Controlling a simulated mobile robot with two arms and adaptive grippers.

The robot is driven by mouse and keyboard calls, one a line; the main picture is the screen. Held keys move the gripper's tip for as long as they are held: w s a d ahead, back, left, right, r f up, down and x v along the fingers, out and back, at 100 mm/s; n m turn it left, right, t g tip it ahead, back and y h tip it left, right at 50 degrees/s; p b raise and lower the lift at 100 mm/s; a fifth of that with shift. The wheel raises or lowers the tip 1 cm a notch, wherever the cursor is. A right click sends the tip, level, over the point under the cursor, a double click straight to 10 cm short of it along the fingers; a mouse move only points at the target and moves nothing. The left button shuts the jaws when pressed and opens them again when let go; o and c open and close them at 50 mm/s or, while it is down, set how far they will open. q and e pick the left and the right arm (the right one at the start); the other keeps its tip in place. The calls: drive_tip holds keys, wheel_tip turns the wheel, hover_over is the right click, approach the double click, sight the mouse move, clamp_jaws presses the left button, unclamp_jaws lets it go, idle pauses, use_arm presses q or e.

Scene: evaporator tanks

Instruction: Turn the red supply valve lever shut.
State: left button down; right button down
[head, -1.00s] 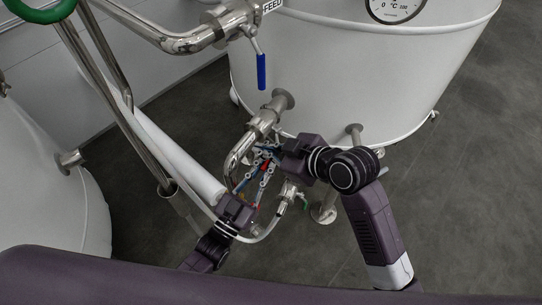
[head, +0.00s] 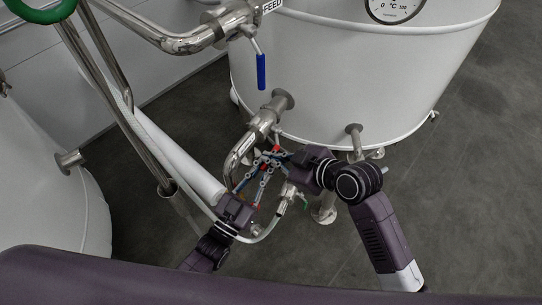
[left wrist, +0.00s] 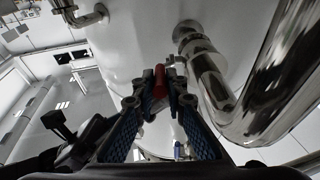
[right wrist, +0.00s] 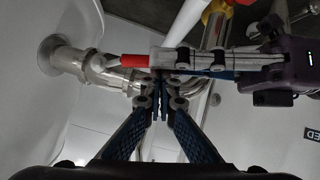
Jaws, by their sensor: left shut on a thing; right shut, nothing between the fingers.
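The red supply valve lever (right wrist: 132,61) shows in the right wrist view beside a steel pipe fitting. My left gripper (right wrist: 165,58) comes in from the right there and is shut on the lever. In the left wrist view the red grip (left wrist: 159,82) sits between the left fingertips (left wrist: 158,92). In the head view only small red patches (head: 276,149) show among the fingers, below the steel valve pipe (head: 258,127). My right gripper (right wrist: 160,82) is shut and empty, its tips close to the left fingers; whether they touch is unclear.
The white tank (head: 340,85) stands behind the valve. A blue-handled valve (head: 261,72) hangs above, by the FEED label. A small green-handled valve (head: 290,190) and a thin hose are just below the grippers. Open floor (head: 470,200) lies to the right.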

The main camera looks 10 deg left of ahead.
use_arm(q)
drive_tip(key=shift+s, duration=0.1)
use_arm(e)
drive_tip(key=shift+s+d+f, duration=0.1)
drive_tip(key=shift+d+f, duration=0.25)
drive_tip(key=shift+f, duration=0.45)
use_arm(q)
drive_tip(key=c, duration=2.1)
unclamp_jaws()
drive_tip(key=shift+a, duration=0.1)
drive_tip(key=shift+o, duration=0.7)
drive_tip(key=shift+r, duration=0.2)
